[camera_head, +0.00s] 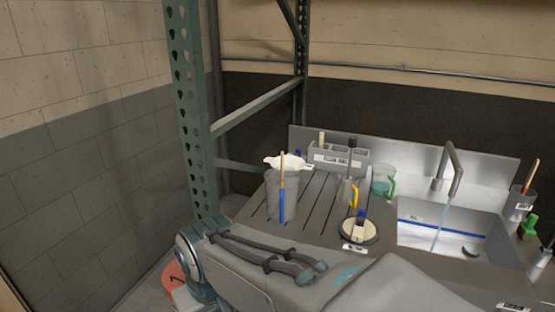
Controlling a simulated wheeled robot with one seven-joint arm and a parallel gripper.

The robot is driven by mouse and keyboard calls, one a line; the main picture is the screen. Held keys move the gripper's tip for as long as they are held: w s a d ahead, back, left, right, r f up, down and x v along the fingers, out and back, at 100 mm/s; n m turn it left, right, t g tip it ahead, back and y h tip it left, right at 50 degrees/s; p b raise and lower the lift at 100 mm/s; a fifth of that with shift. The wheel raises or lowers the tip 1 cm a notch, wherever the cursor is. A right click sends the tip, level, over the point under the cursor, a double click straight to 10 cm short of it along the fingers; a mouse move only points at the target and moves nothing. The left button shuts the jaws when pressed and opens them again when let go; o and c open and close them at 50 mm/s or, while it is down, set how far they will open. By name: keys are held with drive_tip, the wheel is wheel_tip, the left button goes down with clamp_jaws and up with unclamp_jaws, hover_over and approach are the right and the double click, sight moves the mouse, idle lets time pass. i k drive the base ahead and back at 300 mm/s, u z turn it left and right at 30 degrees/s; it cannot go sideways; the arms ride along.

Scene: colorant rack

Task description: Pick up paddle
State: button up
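White cloth-like material (288,161) lies over the bucket's top. My arm fills the lower middle of the view, in front of the counter, and hides part of the counter's front. My gripper's fingers do not show.
A green rack post (187,110) stands left of the grey counter (318,226). A labelled holder (340,159) is at the back. A round pot (357,230) and clear cup (383,183) stand right of the bucket. A sink (440,231) with running tap (450,172) lies farther right.

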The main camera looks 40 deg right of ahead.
sight(352, 140)
drive_tip(key=i, duration=0.45)
drive_tip(key=z, duration=2)
